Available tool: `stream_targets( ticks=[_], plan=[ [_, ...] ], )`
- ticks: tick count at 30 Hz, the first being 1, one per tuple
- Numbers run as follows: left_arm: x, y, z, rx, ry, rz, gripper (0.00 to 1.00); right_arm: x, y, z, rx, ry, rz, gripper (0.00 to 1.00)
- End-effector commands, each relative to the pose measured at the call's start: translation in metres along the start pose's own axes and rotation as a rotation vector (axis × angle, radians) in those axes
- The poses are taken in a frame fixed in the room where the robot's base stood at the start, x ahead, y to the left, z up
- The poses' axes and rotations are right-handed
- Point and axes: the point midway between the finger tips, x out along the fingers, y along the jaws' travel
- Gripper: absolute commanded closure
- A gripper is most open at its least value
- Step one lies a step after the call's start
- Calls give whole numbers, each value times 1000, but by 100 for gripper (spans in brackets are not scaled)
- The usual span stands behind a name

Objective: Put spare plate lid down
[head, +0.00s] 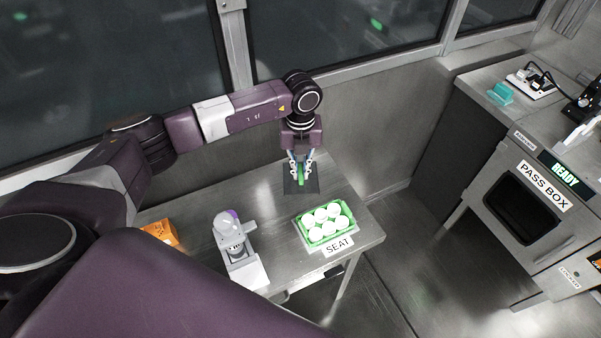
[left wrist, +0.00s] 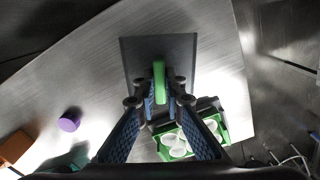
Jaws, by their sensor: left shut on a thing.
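My left gripper (head: 300,168) is shut on a narrow green thing (head: 301,178), which I take to be the spare plate lid. It points down over a dark square mat (head: 313,184) on the metal table. In the left wrist view the lid (left wrist: 159,78) shows as a green strip between the fingertips (left wrist: 160,95), in front of the dark mat (left wrist: 135,55). I cannot tell whether the lid touches the mat. My right gripper is not in view.
A green tray (head: 305,232) with several round white items stands nearer, by a SEAT label (head: 338,246). A grey-white device (head: 240,262) and an orange box (head: 160,233) are to the left. The wall (head: 370,130) is close behind the table.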

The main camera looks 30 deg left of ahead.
Motion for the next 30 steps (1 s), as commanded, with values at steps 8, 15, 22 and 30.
stream_targets(
  ticks=[8,15,22,30],
  plan=[
    [23,0,0,0,0,0,100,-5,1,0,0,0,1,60],
    [26,0,0,0,0,0,100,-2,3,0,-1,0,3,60],
    [26,0,0,0,0,1,73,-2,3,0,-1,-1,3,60],
    [26,1,0,-1,1,2,73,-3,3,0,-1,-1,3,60]
  ],
)
